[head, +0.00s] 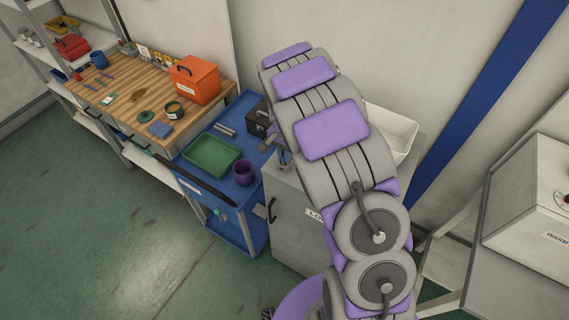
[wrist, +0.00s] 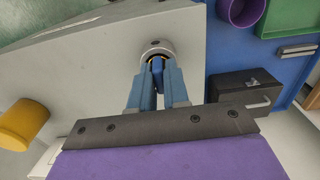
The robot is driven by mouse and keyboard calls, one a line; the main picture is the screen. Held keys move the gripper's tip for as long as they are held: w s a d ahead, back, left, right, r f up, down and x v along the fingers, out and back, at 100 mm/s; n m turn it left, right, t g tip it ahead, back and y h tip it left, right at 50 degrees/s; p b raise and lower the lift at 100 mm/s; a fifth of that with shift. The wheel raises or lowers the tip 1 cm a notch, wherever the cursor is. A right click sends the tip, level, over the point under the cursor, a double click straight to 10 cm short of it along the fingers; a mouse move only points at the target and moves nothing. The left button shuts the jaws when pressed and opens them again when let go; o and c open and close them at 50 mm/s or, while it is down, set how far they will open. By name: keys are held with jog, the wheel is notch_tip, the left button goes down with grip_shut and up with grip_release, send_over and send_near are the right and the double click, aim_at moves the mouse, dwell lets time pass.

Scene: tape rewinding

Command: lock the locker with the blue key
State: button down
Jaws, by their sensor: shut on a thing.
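The grey locker (head: 290,232) stands right of the blue cart, its front label partly hidden by my arm. In the wrist view its pale surface (wrist: 95,65) carries a round silver lock (wrist: 155,46) with a brass-coloured inside edge. My gripper (wrist: 157,80) is shut on the blue key (wrist: 157,67), which is held between its two blue fingers. The key's far end is at the lock opening. How deep it sits is hidden by the fingers and the key's head. In the head view my arm covers most of the gripper, and the key cannot be made out.
The blue cart (head: 232,227) holds a green tray (head: 211,156), a purple cup (head: 243,173) and a black box (head: 258,117). A white bin (head: 400,130) is behind my arm. A yellow cylinder (wrist: 22,124) shows at the wrist view's left. Green floor is open at left.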

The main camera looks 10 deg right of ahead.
dwell(0.4)
jog(key=shift+n+b, duration=0.5)
jog(key=shift+n, duration=1.3)
jog(key=shift+n, duration=0.7)
jog(key=shift+n+b, duration=0.35)
jog(key=shift+n, duration=0.75)
